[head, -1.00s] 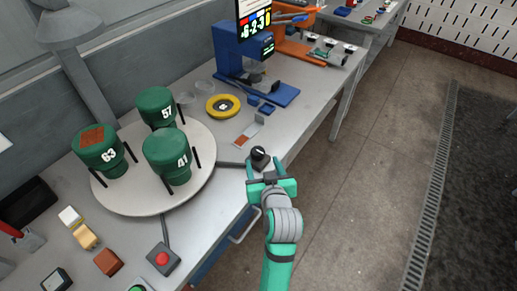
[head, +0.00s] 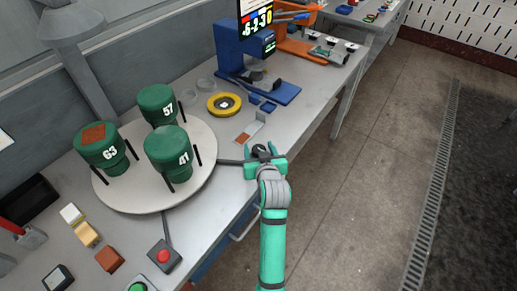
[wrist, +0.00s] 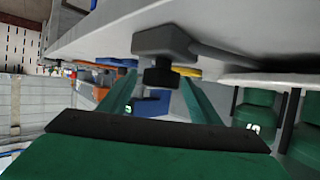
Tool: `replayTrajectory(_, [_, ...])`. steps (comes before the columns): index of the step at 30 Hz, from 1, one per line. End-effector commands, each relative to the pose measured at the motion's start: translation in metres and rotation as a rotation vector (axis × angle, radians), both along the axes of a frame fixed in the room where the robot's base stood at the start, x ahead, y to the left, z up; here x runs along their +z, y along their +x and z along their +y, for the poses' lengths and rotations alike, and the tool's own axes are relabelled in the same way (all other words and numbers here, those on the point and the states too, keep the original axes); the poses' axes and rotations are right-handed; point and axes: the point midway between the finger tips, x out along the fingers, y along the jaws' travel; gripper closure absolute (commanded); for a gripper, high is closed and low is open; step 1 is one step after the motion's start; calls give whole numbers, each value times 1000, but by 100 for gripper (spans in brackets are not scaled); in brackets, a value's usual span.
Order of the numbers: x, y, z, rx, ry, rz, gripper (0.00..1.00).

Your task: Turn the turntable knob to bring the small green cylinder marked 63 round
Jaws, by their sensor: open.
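The green cylinder marked 63 (head: 108,150), with a brown patch on top, stands at the left of the round turntable (head: 150,200). Green cylinders marked 57 (head: 158,106) and 41 (head: 168,152) stand on it too. The black turntable knob (head: 260,152) sits at the bench's front edge, joined to the turntable by a dark bar. My gripper (head: 264,153) is open with its fingers on both sides of the knob. In the wrist view the knob (wrist: 158,76) is between the finger tips, with no clear contact visible.
A red button box (head: 163,257) and small blocks lie at the front left of the bench. A yellow ring (head: 223,105) and a blue stand (head: 250,65) are behind the knob. The floor to the right is clear.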

Motion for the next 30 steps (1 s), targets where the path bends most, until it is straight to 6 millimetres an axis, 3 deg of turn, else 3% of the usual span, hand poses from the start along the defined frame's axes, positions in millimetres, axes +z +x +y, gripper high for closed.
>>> replayTrajectory(1, [0, 0, 0, 0, 0, 0, 43])
replayTrajectory(6, [0, 0, 1, 1, -1, 0, 83])
replayTrajectory(20, [0, 0, 0, 76, 0, 0, 83])
replayTrajectory(30, [1, 1, -1, 332, 0, 0, 83])
